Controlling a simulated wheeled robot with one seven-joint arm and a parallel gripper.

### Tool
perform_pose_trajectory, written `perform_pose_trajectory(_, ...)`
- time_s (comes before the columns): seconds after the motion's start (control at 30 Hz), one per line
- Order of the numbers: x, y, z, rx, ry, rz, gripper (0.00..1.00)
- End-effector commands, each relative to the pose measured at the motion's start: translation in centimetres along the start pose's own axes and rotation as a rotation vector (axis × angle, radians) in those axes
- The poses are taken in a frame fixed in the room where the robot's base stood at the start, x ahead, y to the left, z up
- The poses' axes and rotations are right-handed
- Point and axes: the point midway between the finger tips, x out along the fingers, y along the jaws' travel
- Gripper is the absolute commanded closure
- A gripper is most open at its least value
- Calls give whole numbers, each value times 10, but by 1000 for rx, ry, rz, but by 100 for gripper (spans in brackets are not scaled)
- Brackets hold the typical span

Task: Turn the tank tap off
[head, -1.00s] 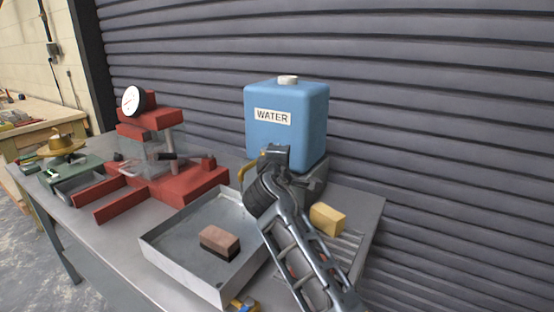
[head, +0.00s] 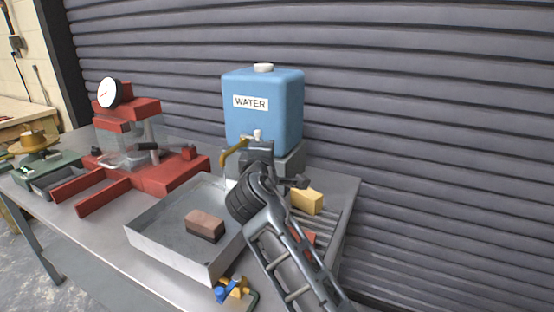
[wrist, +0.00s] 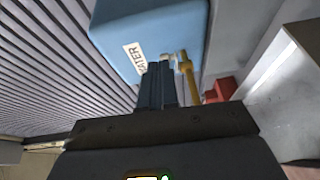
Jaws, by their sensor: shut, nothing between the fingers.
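The blue water tank (head: 262,112) stands on a grey block at the back of the bench. Its tap has a white lever (head: 257,135) and a brass spout (head: 232,152) pointing left and down. A faint pale line below the spout looks like running water. My gripper (head: 258,150) is shut and empty, just below and in front of the tap, and hides part of it. In the wrist view the shut fingers (wrist: 157,88) point at the tank, left of the brass spout (wrist: 187,72), with the white lever (wrist: 167,58) near their tips. Contact cannot be told.
A metal tray (head: 165,245) holding a brown block (head: 204,225) lies below the spout. A yellow sponge-like block (head: 307,201) is right of my arm. A red press with a dial (head: 130,130) stands left. The ribbed shutter (head: 420,110) closes off the back.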

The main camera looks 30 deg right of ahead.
Motion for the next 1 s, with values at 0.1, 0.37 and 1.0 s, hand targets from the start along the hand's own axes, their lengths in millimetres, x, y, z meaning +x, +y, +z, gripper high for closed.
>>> perform_pose_trajectory(0.1, -17, -1, 13, 1, -1, -1, 100)
perform_pose_trajectory(0.37, -40, 1, 30, 1, -1, -1, 100)
perform_pose_trajectory(1.0, -44, 1, 32, 1, 0, -2, 100)
